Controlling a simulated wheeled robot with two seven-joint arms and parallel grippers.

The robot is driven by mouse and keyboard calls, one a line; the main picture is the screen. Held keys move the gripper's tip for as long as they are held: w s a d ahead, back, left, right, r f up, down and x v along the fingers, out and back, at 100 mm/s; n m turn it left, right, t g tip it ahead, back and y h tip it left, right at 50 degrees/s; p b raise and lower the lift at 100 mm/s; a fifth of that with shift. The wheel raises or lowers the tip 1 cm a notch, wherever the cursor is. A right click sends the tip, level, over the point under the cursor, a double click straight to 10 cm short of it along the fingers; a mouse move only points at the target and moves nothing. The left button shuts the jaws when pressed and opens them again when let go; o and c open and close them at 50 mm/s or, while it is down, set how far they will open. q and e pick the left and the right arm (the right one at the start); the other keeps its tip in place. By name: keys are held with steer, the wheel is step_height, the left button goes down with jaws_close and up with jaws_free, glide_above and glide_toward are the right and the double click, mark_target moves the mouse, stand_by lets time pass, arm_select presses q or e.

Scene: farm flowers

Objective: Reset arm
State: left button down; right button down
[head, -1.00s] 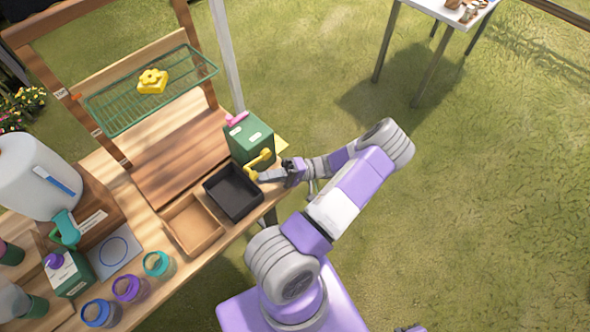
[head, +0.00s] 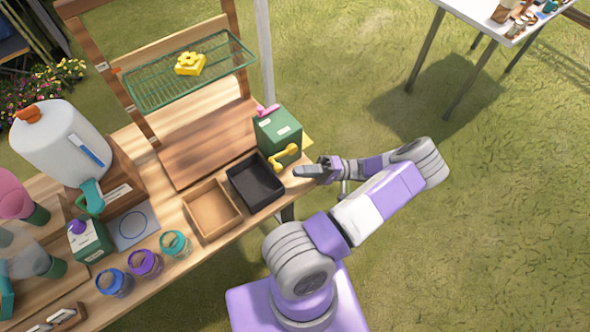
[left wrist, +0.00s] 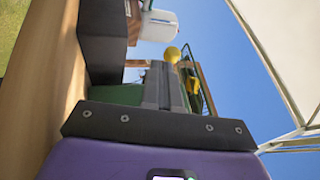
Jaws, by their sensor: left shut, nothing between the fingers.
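My left gripper (head: 302,171) is shut and empty in the head view. It is just right of the yellow lever (head: 285,157) on a green box dispenser (head: 277,133), near the table's right edge. In the left wrist view, its closed fingers (left wrist: 165,85) point toward a yellow ball (left wrist: 172,54), likely the lever's end. Whether the fingers touch the lever is hard to tell, but a small gap seems to show. My right gripper is out of view.
A black tray (head: 277,194) and a wooden tray (head: 229,231) sit left of my gripper. A green wire rack (head: 150,90) holds a yellow flower-shaped piece (head: 190,63). Several jars stand at the front, including a teal-rimmed one (head: 175,243).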

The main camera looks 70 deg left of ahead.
arm_select(q)
steer(key=shift+v, duration=1.9)
steer(key=shift+r, duration=0.1)
